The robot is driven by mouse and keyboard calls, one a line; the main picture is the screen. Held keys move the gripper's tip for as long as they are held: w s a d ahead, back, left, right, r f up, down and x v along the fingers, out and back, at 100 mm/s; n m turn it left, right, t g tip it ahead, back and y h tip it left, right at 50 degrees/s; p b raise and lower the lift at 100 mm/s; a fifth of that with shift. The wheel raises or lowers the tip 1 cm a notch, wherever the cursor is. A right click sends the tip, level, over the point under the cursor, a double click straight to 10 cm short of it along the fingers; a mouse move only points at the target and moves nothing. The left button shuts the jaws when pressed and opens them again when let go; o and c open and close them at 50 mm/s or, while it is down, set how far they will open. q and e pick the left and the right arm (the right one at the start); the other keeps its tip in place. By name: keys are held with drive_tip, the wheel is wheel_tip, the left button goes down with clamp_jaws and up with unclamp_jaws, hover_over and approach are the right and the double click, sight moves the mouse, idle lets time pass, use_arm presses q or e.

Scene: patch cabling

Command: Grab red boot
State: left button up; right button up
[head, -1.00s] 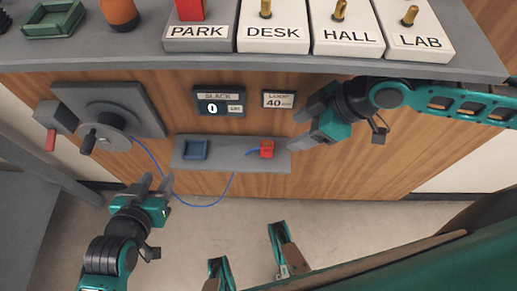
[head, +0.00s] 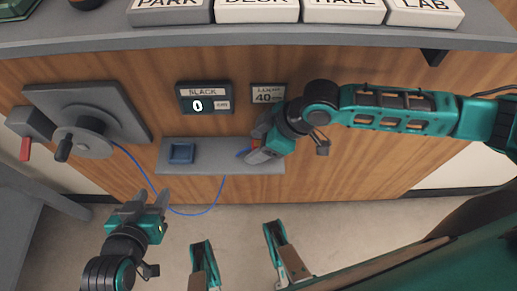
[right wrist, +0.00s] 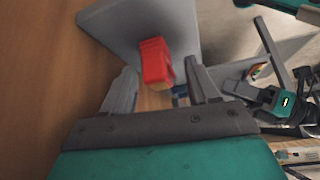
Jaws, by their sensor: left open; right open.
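The red boot (right wrist: 156,62) sits on the grey shelf (right wrist: 112,22), between the spread fingers of my right gripper (right wrist: 162,88) in the right wrist view. The fingers are open, and gaps show on both sides of the boot. In the head view my right gripper (head: 262,150) covers most of the boot, and only a bit of red (head: 255,144) shows. A blue cable (head: 216,196) hangs in a loop below the shelf. My left gripper (head: 140,198) is open and empty, below the shelf at the left.
A dark blue holder (head: 181,153) is on the shelf's left part. A grey reel with a crank (head: 88,137) is at the left of the wooden panel. The slack display (head: 204,98) reads 0. Labelled blocks (head: 258,10) line the ledge above.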

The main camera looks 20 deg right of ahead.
clamp_jaws()
use_arm(q)
drive_tip(key=shift+w+a+r, duration=0.1)
drive_tip(key=shift+a, duration=0.05)
idle(0.4)
drive_tip(key=shift+r, duration=0.1)
use_arm(e)
drive_tip(key=shift+r, duration=0.1)
